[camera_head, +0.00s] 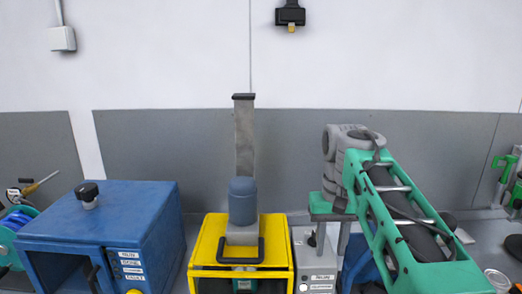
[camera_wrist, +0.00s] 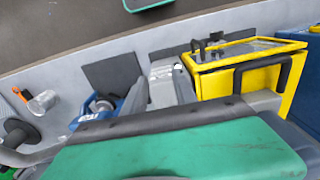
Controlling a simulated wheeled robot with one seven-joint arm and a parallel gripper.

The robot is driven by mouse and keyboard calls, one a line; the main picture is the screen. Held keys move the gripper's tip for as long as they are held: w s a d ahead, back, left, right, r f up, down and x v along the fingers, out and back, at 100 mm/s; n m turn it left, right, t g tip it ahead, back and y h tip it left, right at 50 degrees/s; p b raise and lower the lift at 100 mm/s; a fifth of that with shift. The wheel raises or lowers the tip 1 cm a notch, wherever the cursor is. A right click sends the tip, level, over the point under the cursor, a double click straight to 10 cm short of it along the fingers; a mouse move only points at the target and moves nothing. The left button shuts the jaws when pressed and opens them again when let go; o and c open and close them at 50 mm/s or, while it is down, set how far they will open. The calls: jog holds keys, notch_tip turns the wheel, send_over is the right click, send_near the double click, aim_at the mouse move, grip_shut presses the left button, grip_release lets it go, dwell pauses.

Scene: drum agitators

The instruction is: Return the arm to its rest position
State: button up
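My arm (camera_head: 400,220), green with grey joints, reaches from the lower right of the head view up and over the bench. My gripper (camera_head: 331,246) hangs from its far end with two grey fingers pointing down, above or in front of a small grey labelled box (camera_head: 315,270). In the wrist view my gripper (camera_wrist: 161,76) shows its two fingers apart, with the grey box seen between them. I see nothing held, though the fingertips are partly hard to make out. The arm's green housing hides much of the near area in the wrist view.
A yellow box (camera_head: 205,250) with a blue-grey motor (camera_head: 242,200) stands left of my gripper, close by. A blue box (camera_head: 120,215) with a black knob is farther left. A blue object (camera_head: 362,264) is partly behind my arm. Green tools (camera_head: 505,180) are at far right.

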jog(key=s+f+t+b, duration=0.2)
jog(key=s+f+t, duration=0.2)
jog(key=s+f, duration=0.9)
jog(key=shift+s+f+t, duration=0.3)
jog(key=shift+s+f, duration=0.1)
jog(key=shift+f, duration=0.55)
jog(key=shift+a, duration=0.1)
